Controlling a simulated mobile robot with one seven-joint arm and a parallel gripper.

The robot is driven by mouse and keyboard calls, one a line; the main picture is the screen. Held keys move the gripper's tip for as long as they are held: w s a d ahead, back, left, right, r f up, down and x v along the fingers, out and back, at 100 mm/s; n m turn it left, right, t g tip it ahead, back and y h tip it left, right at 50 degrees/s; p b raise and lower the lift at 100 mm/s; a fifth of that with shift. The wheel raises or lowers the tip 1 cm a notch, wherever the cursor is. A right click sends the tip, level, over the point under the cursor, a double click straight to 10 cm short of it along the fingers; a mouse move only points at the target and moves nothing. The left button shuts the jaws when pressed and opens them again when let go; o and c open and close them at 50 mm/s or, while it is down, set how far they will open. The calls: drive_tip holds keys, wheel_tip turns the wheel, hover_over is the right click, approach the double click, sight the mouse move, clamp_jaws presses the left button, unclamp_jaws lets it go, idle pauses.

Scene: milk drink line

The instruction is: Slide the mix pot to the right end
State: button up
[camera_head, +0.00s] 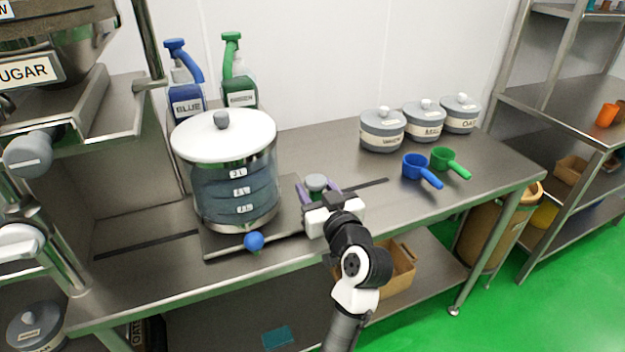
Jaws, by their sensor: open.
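The mix pot (235,185) is a large clear pot with a white lid and grey lid knob, marked with level labels. It stands upright on a flat metal plate (222,246), left of the middle of the steel counter. A grey round knob (316,182) shows just right of the pot. My gripper (317,188) is open, its purple fingers on either side of this knob; whether they touch it I cannot tell. The gripper body hides the knob's lower part. A blue ball (254,241) is at the plate's front edge.
A dark slot (365,186) runs along the counter on both sides of the plate. Blue (187,100) and green (240,90) pump bottles stand behind the pot. Several lidded grey jars (382,130), a blue scoop (415,167) and a green scoop (443,158) sit at the right.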

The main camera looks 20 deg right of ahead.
drive_tip(key=shift+w, duration=1.05)
clamp_jaws()
